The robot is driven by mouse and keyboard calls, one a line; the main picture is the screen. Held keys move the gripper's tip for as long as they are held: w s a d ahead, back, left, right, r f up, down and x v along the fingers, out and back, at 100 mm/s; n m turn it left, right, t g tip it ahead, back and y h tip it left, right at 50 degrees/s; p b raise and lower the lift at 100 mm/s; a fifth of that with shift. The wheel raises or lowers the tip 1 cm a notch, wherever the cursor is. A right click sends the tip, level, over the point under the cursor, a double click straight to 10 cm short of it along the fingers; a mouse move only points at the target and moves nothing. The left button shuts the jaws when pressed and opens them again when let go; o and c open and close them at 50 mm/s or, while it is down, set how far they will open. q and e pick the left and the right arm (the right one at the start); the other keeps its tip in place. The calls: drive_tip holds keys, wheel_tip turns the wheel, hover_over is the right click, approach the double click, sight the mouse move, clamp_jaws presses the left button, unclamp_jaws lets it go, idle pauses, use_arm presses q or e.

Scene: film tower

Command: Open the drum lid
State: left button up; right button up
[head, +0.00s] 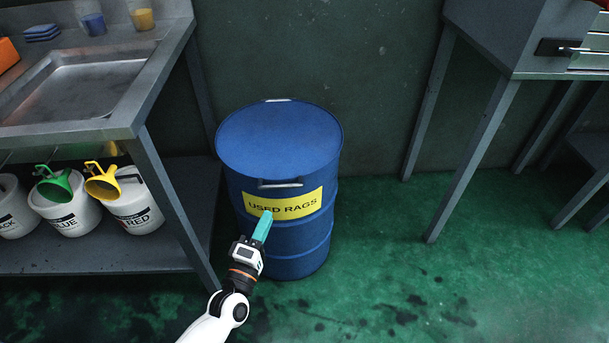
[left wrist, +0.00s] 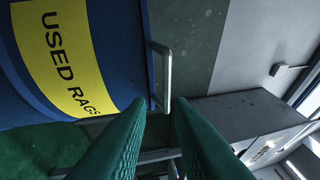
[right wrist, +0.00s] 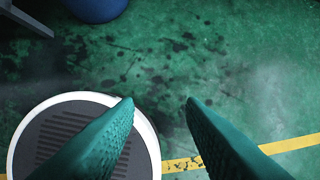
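The blue drum (head: 290,240) stands on the green floor against the wall, with a yellow "USED RAGS" label. Its round blue lid (head: 278,138) lies flat and closed on top, and a grey bar handle (head: 281,184) sticks out at its front edge. My left gripper (head: 265,220) is in front of the label, below the handle. In the left wrist view the handle (left wrist: 166,75) is just beyond the gap between the open fingertips (left wrist: 158,106), not gripped. My right gripper (right wrist: 160,102) is open and empty above the floor; it is outside the head view.
A metal sink bench (head: 160,80) stands close left of the drum, with white buckets (head: 135,208) and funnels on its lower shelf. A grey table (head: 490,130) stands to the right. The floor in front of and right of the drum is clear.

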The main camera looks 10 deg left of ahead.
sight(283, 180)
use_arm(q)
drive_tip(key=w+r, duration=0.1)
drive_tip(key=w, duration=0.3)
drive_tip(key=w+d+r, duration=0.1)
drive_tip(key=w, duration=0.3)
drive_tip(key=w+r+b, duration=0.1)
drive_tip(key=w, duration=0.3)
drive_tip(key=shift+d, duration=0.2)
drive_tip(key=shift+s, duration=0.1)
clamp_jaws()
